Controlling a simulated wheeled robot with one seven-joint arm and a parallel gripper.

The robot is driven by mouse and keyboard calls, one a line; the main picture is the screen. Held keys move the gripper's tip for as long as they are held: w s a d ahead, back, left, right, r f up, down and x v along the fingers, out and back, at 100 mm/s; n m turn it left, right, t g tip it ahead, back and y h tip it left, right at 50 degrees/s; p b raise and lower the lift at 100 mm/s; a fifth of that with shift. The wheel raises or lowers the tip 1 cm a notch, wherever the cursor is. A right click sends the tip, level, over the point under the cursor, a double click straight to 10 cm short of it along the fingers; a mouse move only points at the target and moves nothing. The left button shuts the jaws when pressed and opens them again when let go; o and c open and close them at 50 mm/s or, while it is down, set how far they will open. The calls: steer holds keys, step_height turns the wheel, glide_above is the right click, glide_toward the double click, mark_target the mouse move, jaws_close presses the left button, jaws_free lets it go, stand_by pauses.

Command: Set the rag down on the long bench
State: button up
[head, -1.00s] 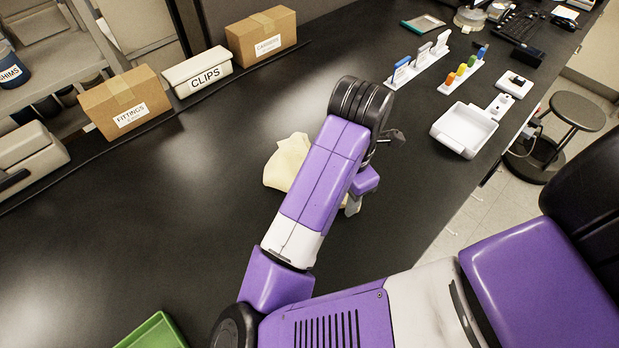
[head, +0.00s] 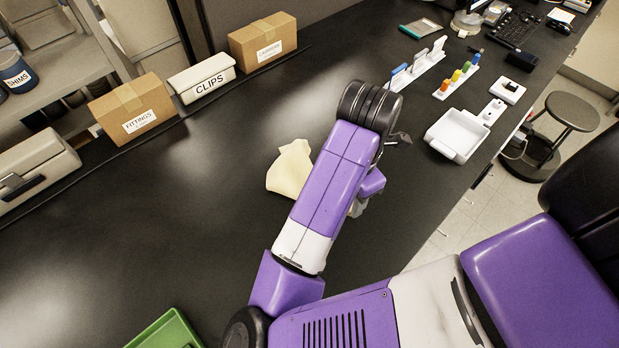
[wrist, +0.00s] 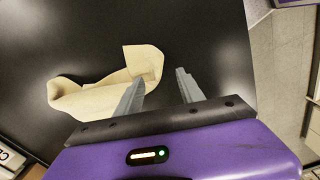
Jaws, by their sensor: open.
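The rag (head: 288,170) is a cream, crumpled cloth lying on the black top of the long bench (head: 200,230). In the head view my arm covers part of it. The wrist view shows the rag (wrist: 100,95) spread with folds, just beyond and left of my fingers. My gripper (wrist: 162,88) is open, with nothing between its two grey fingers. The left finger overlaps the rag's edge in the picture; I cannot tell whether it touches. In the head view the fingers are mostly hidden behind my arm.
Boxes marked FITTINGS (head: 133,108) and CARRIERS (head: 263,40) and a CLIPS case (head: 202,77) line the back edge. A white tray (head: 458,133) and racks of coloured items (head: 458,76) stand at right. A green tray (head: 168,332) is at the bottom. The bench left of the rag is clear.

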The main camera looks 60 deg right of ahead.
step_height(320, 180, up, 6)
steer(key=s, duration=0.2)
steer(key=shift+s+a, duration=0.2)
steer(key=shift+a, duration=0.15)
steer(key=c, duration=0.3)
steer(key=shift+w+d+f, duration=0.1)
steer(key=shift+w, duration=0.05)
steer(key=c, duration=0.3)
steer(key=w+d, duration=0.3)
steer(key=w, duration=0.3)
steer(key=w+d+f, duration=0.1)
steer(key=w+d, duration=0.3)
steer(key=w, duration=0.3)
steer(key=w+d+f, duration=0.1)
steer(key=w+d, duration=0.2)
steer(key=w, duration=0.3)
steer(key=shift+w+d+f, duration=0.15)
steer(key=shift+w+f, duration=0.1)
steer(key=shift+w, duration=0.05)
jaws_close()
steer(key=shift+f, duration=0.9)
steer(key=shift+f+b, duration=0.7)
steer(key=shift+f, duration=2.4)
